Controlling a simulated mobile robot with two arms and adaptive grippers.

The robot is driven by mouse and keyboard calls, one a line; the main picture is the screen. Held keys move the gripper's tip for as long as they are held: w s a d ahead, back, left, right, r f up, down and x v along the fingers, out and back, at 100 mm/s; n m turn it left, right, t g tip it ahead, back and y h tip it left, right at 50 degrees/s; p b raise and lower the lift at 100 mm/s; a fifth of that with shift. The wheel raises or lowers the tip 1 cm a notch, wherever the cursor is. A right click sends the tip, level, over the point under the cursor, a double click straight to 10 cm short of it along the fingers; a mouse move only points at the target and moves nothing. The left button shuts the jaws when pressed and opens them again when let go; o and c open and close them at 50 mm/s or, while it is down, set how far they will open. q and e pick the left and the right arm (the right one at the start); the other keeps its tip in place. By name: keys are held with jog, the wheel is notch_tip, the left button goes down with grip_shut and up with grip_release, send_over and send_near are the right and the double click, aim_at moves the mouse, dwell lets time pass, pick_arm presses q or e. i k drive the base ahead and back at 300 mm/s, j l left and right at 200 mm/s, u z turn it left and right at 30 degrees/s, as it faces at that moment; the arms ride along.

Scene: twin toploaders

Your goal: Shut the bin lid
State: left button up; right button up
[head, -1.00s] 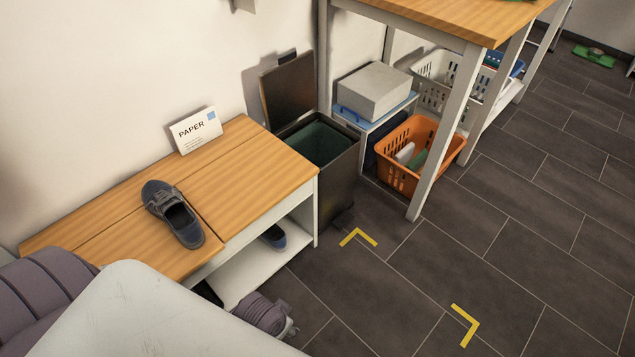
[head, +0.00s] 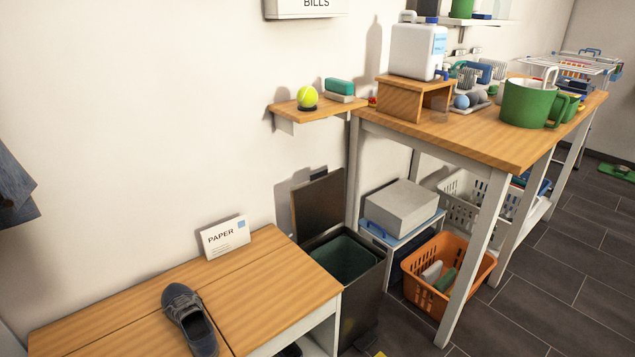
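The dark bin (head: 362,297) stands on the floor between the wooden bench and the tall table. Its lid (head: 318,213) is open, tilted up and back near the wall. A dark green liner or inner bucket (head: 343,258) shows inside the open top. Neither of my grippers is in the head view.
The wooden bench (head: 262,278) left of the bin carries a shoe (head: 189,318) and a PAPER envelope (head: 225,237). The tall table's leg (head: 472,262), an orange basket (head: 447,252) and a grey box (head: 401,207) stand to the right. A small shelf (head: 318,109) with a tennis ball hangs above the lid.

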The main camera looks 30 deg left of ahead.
aim_at(316, 204)
jog(key=i+u, duration=0.15)
jog(key=u, duration=1.2)
